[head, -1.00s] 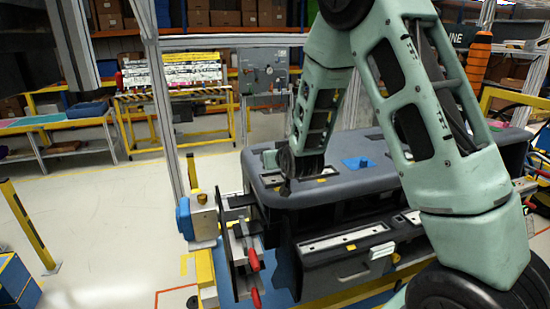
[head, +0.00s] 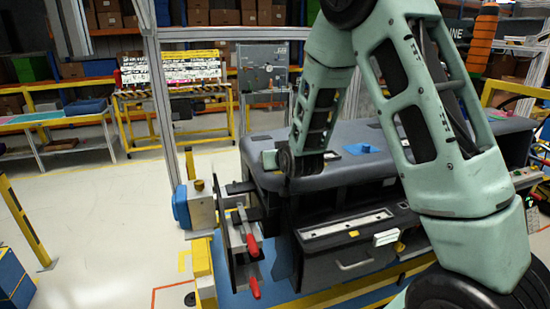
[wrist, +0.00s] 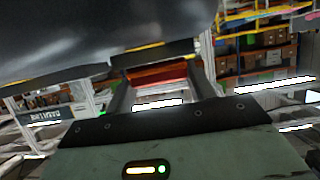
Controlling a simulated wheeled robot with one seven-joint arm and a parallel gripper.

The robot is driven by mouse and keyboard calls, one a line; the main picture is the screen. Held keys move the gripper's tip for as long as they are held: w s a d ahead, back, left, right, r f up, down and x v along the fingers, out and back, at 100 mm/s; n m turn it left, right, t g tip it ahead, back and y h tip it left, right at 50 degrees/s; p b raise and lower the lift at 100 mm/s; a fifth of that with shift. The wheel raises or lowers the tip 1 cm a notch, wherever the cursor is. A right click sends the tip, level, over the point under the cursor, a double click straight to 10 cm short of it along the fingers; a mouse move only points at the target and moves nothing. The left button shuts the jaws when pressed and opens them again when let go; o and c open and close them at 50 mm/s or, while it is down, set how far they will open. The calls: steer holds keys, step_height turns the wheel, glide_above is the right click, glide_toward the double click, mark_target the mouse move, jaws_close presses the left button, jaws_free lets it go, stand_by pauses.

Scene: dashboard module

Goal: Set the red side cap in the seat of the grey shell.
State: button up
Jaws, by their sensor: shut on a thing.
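The grey shell (head: 345,132) is the large dark dashboard body on the stand in the head view. Its dark curved surface (wrist: 90,40) fills the upper left of the wrist view, close above the fingers. My gripper (wrist: 160,84) is shut on the red side cap (wrist: 158,74), which shows as a red strip between the two fingers. In the head view my arm comes down over the shell's left part; the fingers and cap are hidden there. I cannot make out the seat, nor whether the cap touches the shell.
Toggle clamps with red handles (head: 251,243) and a blue-and-silver block (head: 196,208) stand at the shell's left end. A blue piece (head: 361,148) lies on top of the shell. A drawer-like lower panel (head: 350,262) sits below. Floor at the left is open.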

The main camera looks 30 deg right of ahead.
steer(key=shift+f, duration=0.15)
steer(key=o, duration=1)
steer(key=shift+o, duration=0.2)
steer(key=b+v, duration=1.1)
steer(key=v, duration=0.6)
steer(key=shift+s, duration=0.2)
steer(key=shift+a, duration=0.1)
